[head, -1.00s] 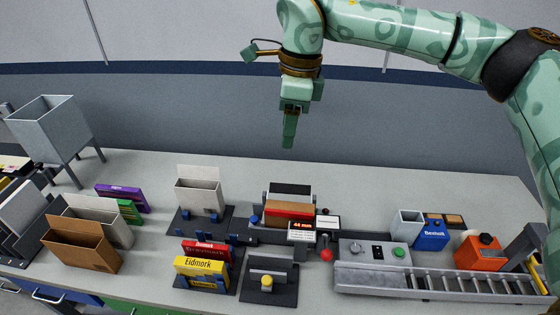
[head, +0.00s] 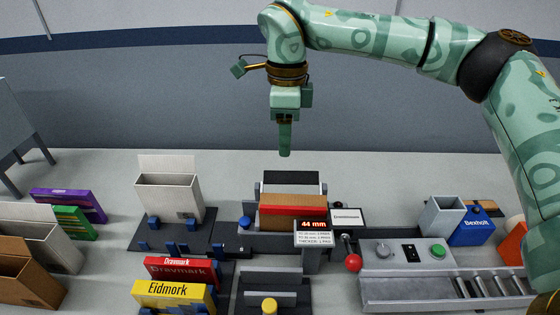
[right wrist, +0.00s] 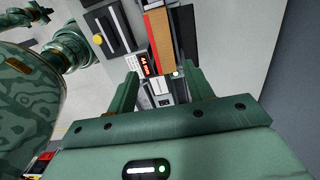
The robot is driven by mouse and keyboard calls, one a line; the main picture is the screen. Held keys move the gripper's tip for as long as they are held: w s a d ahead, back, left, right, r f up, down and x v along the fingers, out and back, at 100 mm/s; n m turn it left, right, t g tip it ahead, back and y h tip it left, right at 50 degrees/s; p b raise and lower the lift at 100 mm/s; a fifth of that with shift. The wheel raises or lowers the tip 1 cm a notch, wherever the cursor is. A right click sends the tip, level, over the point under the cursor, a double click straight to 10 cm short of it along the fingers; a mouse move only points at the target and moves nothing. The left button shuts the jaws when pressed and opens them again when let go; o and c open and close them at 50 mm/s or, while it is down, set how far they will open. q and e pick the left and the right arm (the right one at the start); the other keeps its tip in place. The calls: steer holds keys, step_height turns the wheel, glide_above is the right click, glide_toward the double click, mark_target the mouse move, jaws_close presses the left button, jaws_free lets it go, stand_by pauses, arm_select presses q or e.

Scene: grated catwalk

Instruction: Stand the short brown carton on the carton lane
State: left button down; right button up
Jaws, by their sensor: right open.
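A brown open-topped carton (head: 35,275) stands on the bench at the lower left in the head view, partly cut off by the picture's edge. A brown block with a red band (head: 292,212) sits in the device with the 44 mm display; I cannot tell whether it is a carton. I cannot tell which fixture is the carton lane. My right gripper (head: 285,152) hangs above and behind that device, fingers down. In the right wrist view it (right wrist: 158,88) is open and empty, with the display device beyond its fingers. My left gripper does not show clearly.
A pale carton (head: 168,195) stands in a holder with blue clips. Red (head: 182,271) and yellow (head: 172,295) boxes stand in front of it. A roller conveyor (head: 475,288), a red-knobbed lever (head: 353,262) and a blue Bexholt container (head: 472,226) are at the right.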

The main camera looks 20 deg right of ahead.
mark_target(284, 201)
arm_select(q)
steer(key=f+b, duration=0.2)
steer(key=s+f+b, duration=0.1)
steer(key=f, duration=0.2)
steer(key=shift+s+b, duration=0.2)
steer(key=shift+b, duration=0.2)
arm_select(e)
step_height(284, 201, down, 19)
steer(key=shift+s+a+r, duration=0.1)
steer(key=shift+a+r, duration=0.05)
steer(key=shift+r, duration=0.05)
steer(key=c, duration=0.7)
